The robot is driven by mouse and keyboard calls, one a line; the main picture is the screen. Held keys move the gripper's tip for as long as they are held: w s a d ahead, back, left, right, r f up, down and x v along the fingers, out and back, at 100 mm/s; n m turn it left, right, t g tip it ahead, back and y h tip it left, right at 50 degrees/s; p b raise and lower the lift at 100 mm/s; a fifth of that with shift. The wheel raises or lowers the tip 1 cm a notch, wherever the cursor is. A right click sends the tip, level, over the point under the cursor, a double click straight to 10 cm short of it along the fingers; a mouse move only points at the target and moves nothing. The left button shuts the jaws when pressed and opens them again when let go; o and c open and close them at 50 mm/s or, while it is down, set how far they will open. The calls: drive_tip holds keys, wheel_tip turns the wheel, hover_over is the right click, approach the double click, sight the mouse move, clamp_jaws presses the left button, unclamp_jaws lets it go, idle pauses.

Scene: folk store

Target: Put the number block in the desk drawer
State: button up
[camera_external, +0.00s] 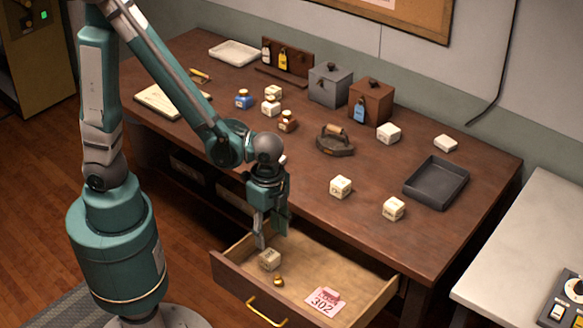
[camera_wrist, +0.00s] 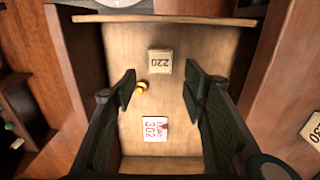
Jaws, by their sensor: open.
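The desk drawer (camera_external: 330,262) is pulled open at the front of the brown desk. Other number blocks stand on the desktop, including two near the front right, one (camera_external: 341,187) and another (camera_external: 393,208).
In the drawer lie a small brass piece (camera_external: 279,281) and a pink-and-white 302 tag (camera_external: 324,299). The desktop holds a flatiron (camera_external: 335,140), a dark tray (camera_external: 437,181), a grey box (camera_external: 330,83), a brown box (camera_external: 370,101) and ink bottles (camera_external: 288,121).

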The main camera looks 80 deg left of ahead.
drive_tip(key=shift+r, duration=1.1)
drive_tip(key=s+a+r+n+t, duration=0.3)
drive_tip(key=a+r+n, duration=0.1)
drive_tip(key=r, duration=0.6)
drive_tip(key=s+a+r+n+t, duration=0.3)
drive_tip(key=a+r, duration=0.4)
drive_tip(key=r, duration=0.4)
drive_tip(key=shift+a+n+t, duration=0.3)
drive_tip(key=shift+n+t, duration=0.3)
drive_tip(key=shift+n, duration=0.4)
drive_tip(key=shift+r, duration=0.1)
drive_tip(key=shift+c, duration=0.5)
